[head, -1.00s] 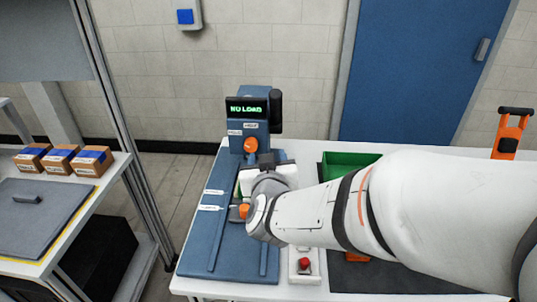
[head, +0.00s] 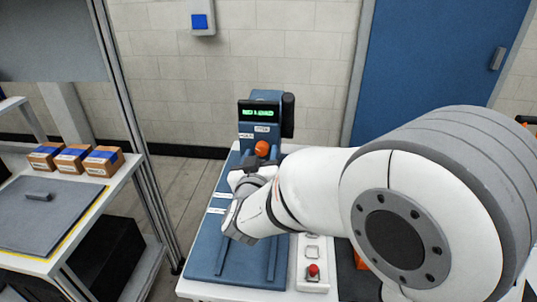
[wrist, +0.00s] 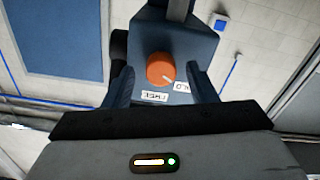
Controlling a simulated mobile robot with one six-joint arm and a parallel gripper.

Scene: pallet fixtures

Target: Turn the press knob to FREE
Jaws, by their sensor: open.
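The orange press knob (head: 262,149) sits on the blue press head below its display (head: 259,113); it also shows in the wrist view (wrist: 160,68). Its white mark points lower right in the wrist view, toward a partly covered label that seems to read HOLD (wrist: 182,87). The FREE label (wrist: 154,96) appears upside down beside it. My gripper (wrist: 161,88) is open, one finger on either side of the knob, with gaps visible on both sides. In the head view my wrist hides the fingertips.
The blue press base (head: 210,255) lies on a white table. A red button on a white box (head: 313,270) stands to its right. Several cartons (head: 72,158) and a grey mat (head: 45,215) are on the left table. My arm covers much of the right side.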

